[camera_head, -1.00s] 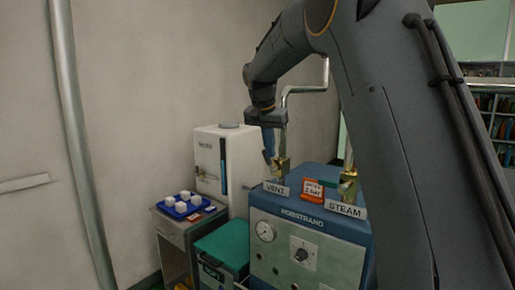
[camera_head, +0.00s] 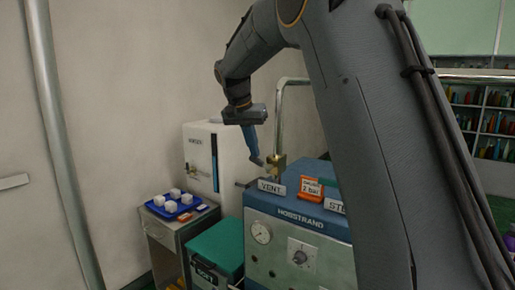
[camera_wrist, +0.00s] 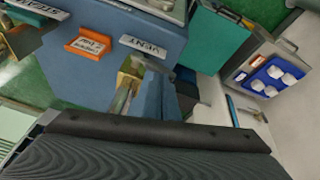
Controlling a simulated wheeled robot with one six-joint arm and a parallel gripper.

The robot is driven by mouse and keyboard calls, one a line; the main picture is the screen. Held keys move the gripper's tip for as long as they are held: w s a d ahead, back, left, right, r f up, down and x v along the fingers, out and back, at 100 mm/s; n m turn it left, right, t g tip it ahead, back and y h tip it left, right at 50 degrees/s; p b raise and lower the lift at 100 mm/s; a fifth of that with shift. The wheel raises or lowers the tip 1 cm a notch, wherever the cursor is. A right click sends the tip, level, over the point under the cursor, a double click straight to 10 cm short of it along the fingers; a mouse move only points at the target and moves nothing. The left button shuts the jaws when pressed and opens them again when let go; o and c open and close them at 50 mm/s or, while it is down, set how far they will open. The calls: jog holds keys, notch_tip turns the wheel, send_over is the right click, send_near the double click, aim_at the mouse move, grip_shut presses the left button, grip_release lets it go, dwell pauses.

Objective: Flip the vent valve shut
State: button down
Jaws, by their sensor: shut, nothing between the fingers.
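The brass vent valve (camera_head: 277,166) stands on the machine's top edge behind the VENT label (camera_head: 271,187). In the wrist view its brass body (camera_wrist: 124,92) is partly covered by my fingers. A short dark bar (camera_head: 244,184) sticks out left at its base; I cannot tell whether it is the valve's lever. My gripper (camera_head: 258,161) is shut and empty, its blue fingers slanting down just left of the valve. It also shows in the wrist view (camera_wrist: 155,74), near the VENT label (camera_wrist: 143,46). I cannot tell whether the fingers touch the valve.
The blue machine (camera_head: 300,232) has a gauge, a knob and an orange "2 bar" sign (camera_head: 311,188). My arm hides its right side. A white cabinet (camera_head: 199,150), a blue tray of white cubes (camera_head: 155,208) and a teal-lidded bin (camera_head: 216,243) stand at left.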

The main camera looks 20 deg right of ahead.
jog(key=shift+w+a+f+b, duration=0.25)
jog(key=shift+w+a+f, duration=0.1)
jog(key=shift+f, duration=0.15)
jog(key=shift+w+a+f+b, duration=0.25)
jog(key=shift+w+f, duration=0.1)
jog(key=shift+f, duration=0.15)
jog(key=shift+a+f, duration=0.2)
jog(key=shift+f, duration=0.45)
jog(key=shift+f+b, duration=0.1)
jog(key=shift+b, duration=0.2)
jog(key=w+a+r, duration=0.4)
jog(key=a+r, duration=0.3)
jog(key=r, duration=0.3)
jog(key=shift+a, duration=0.35)
jog(key=shift+w, duration=0.1)
